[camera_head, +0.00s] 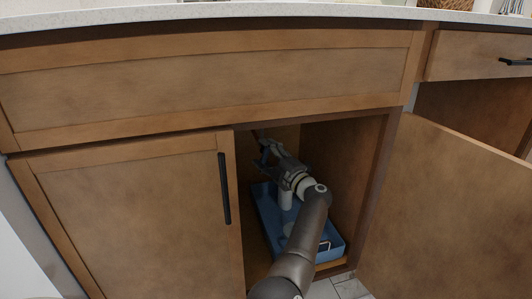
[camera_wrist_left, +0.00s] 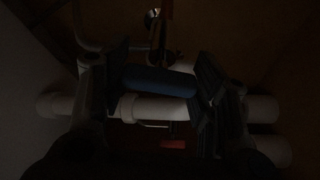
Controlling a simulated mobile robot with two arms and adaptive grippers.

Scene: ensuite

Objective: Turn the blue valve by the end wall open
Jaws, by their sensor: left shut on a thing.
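The blue valve handle (camera_wrist_left: 160,80) shows in the dark left wrist view as a rounded blue bar between the two fingers. My left gripper (camera_head: 268,151) is inside the open cabinet under the counter, near its back, and is shut on the blue handle. In the head view the gripper hides the valve, so I cannot tell there how far it is turned. My right gripper is in neither view.
White pipes (camera_wrist_left: 55,103) run across behind the fingers, with a small red part (camera_wrist_left: 173,143) below. A blue tray (camera_head: 268,212) lies on the cabinet floor under my arm. The left door (camera_head: 130,220) is closed; the right door (camera_head: 450,200) stands open.

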